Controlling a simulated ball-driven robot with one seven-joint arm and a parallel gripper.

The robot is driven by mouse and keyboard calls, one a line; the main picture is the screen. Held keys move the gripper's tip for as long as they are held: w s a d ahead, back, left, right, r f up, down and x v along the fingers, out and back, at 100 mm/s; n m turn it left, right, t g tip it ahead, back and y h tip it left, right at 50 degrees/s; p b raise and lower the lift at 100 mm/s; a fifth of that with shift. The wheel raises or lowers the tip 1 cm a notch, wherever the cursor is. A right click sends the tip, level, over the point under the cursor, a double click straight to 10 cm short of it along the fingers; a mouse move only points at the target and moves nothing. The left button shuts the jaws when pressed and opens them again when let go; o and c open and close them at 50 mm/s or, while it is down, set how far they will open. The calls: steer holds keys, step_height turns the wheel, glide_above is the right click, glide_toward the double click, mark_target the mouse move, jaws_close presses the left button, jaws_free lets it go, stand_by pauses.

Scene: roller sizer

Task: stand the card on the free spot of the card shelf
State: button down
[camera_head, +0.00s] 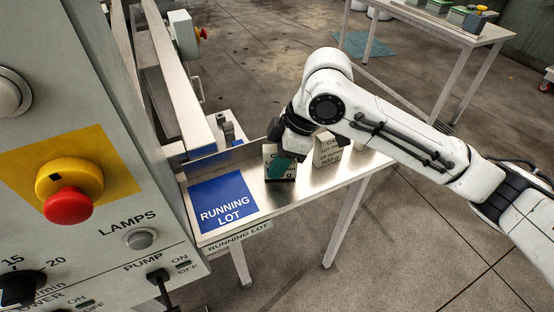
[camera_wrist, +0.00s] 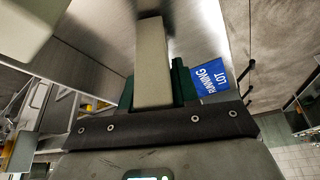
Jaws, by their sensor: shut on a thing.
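A pale card (camera_head: 270,153) with dark print stands upright over the metal shelf (camera_head: 232,167), to the right of its blue panel. My gripper (camera_head: 281,168) is shut on this card, with a green finger across its printed face. In the wrist view the card (camera_wrist: 152,60) is a pale slab between the green fingers of my gripper (camera_wrist: 154,90). I cannot tell if its base touches the shelf. The blue RUNNING LOT panel (camera_head: 224,200) is bare; it also shows in the wrist view (camera_wrist: 210,78).
Another pale printed card (camera_head: 326,151) stands on the shelf to the right, partly behind my arm. A grey control cabinet with a red button (camera_head: 68,205) fills the left. A metal table (camera_head: 425,20) stands at the back right.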

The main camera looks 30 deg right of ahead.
steer(key=shift+f, duration=0.25)
steer(key=shift+f, duration=0.1)
steer(key=c, duration=0.8)
jaws_free()
steer(key=shift+c, duration=0.2)
steer(key=v, duration=1.2)
steer(key=shift+r, duration=0.2)
